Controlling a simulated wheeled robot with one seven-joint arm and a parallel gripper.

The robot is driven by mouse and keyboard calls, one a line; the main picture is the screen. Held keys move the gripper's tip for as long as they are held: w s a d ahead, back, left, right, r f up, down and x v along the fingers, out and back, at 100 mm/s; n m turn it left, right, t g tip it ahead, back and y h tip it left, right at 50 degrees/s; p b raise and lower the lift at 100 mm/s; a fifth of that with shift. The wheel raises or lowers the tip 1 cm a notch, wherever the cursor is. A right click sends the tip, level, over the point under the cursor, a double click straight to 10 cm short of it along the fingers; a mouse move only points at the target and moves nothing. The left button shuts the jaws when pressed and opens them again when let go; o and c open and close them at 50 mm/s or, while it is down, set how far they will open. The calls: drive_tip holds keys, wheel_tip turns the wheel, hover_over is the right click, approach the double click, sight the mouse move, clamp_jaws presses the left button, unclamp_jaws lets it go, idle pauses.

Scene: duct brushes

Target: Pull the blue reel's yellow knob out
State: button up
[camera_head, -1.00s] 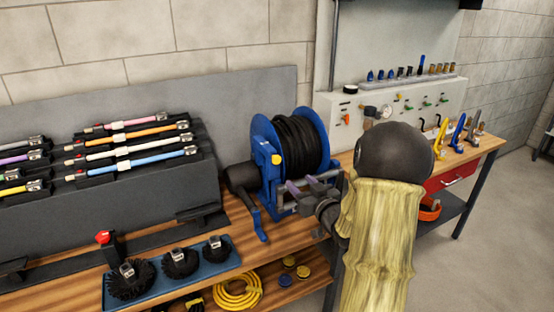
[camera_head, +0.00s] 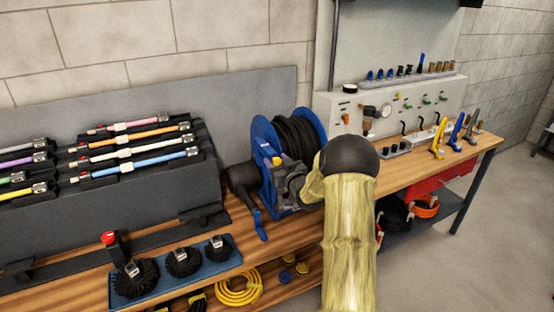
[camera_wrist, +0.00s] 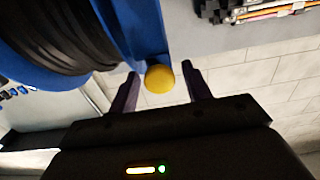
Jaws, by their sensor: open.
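The blue reel (camera_head: 264,133) stands on the wooden bench with black hose (camera_head: 298,140) wound on it. Its yellow knob (camera_head: 278,161) sits on the blue frame at the reel's near side. In the wrist view the yellow knob (camera_wrist: 159,78) lies between and just beyond the tips of my gripper (camera_wrist: 160,80), with the blue frame (camera_wrist: 148,30) behind it. The two dark fingers are apart, one on each side of the knob, and I see gaps between them and it. In the head view my wrist and arm cover the reel's right lower part and most of my gripper.
A blue tray (camera_head: 176,272) with round black brushes lies at the bench's front. A grey rack (camera_head: 120,185) with coloured rods stands to the left. A panel with a gauge (camera_head: 386,110) is at the right. Yellow hose (camera_head: 239,288) lies on the lower shelf.

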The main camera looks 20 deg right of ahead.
drive_tip(key=shift+w, duration=0.25)
drive_tip(key=shift+c, duration=0.2)
clamp_jaws()
drive_tip(key=shift+s+d+f+b, duration=0.1)
drive_tip(key=shift+s+f+b, duration=0.15)
drive_tip(key=shift+b, duration=0.2)
drive_tip(key=shift+s+d+r+b, duration=0.1)
drive_tip(key=shift+s+b, duration=0.15)
drive_tip(key=shift+s, duration=0.25)
drive_tip(key=shift+s+d+r+b, duration=0.1)
drive_tip(key=shift+s+b, duration=0.1)
drive_tip(key=shift+s, duration=0.25)
drive_tip(key=shift+a+f, duration=0.15)
drive_tip(key=shift+a, duration=0.2)
drive_tip(key=shift+c, duration=0.8)
unclamp_jaws()
drive_tip(key=shift+o, duration=1)
drive_tip(key=shift+s, duration=0.2)
drive_tip(key=shift+d, duration=0.1)
